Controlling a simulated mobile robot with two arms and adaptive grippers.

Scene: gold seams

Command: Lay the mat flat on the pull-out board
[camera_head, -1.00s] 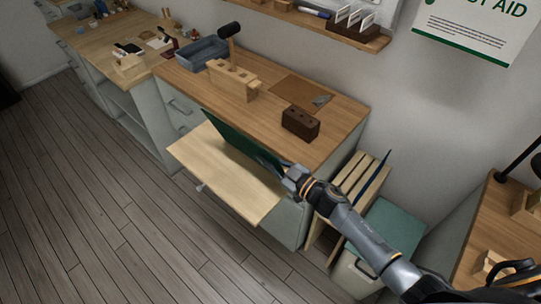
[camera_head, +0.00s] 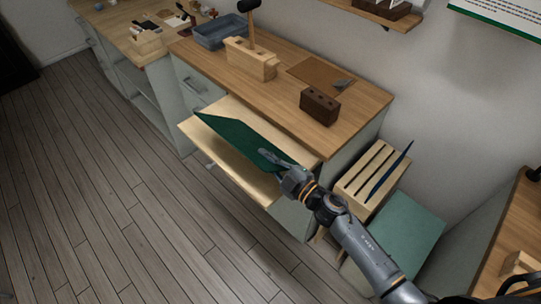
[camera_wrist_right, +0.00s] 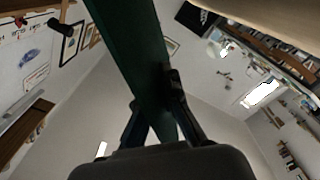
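The green mat (camera_head: 232,137) is a thin stiff sheet, tilted above the pale pull-out board (camera_head: 205,107). The board sticks out from the front of the workbench cabinet. My right gripper (camera_head: 274,160) is at the mat's near right end, over the board's right part. In the right wrist view the mat (camera_wrist_right: 128,50) runs between the two fingers of my right gripper (camera_wrist_right: 163,95), which are closed on it. I cannot tell whether the mat's lower edge touches the board. My left gripper is in neither view.
The bench top above the board holds a dark brown block (camera_head: 320,106), a wooden holder (camera_head: 250,60), a mallet (camera_head: 250,12), a blue-grey tray (camera_head: 219,33) and a brown sheet (camera_head: 318,75). A slotted wooden rack (camera_head: 366,172) and a green-topped bin (camera_head: 405,228) stand right of the cabinet.

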